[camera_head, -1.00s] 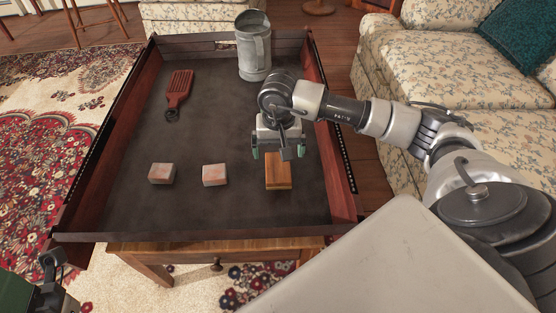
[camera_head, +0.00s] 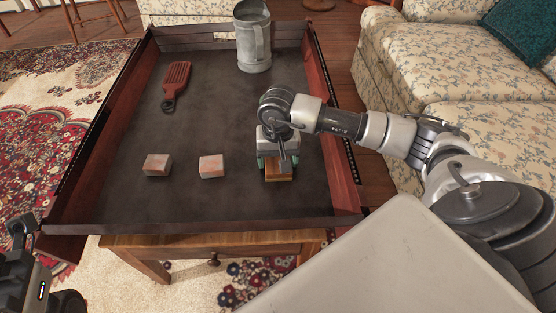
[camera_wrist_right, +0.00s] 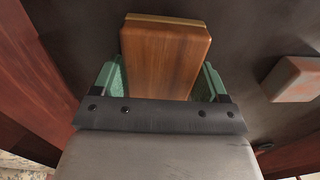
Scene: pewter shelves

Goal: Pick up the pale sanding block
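A wooden block (camera_head: 279,177), warm brown with a thin yellowish layer along one edge, lies in the right front part of the tray; it also shows in the right wrist view (camera_wrist_right: 165,52). My right gripper (camera_head: 278,162) is lowered over it, with its green fingers on either side of the block. The fingers look open around it, very close to its sides; firm contact cannot be made out. Two pale pinkish-grey blocks, one (camera_head: 157,165) farther left and one (camera_head: 211,166) nearer the gripper, lie to its left. My left gripper (camera_head: 22,232) shows partly at the lower left.
The dark tray (camera_head: 190,215) has raised red-brown side walls and sits on a wooden table (camera_head: 150,249). A red slotted tool (camera_head: 176,82) lies at the back left, and a grey metal jug (camera_head: 253,42) stands at the back. The tray's middle is clear.

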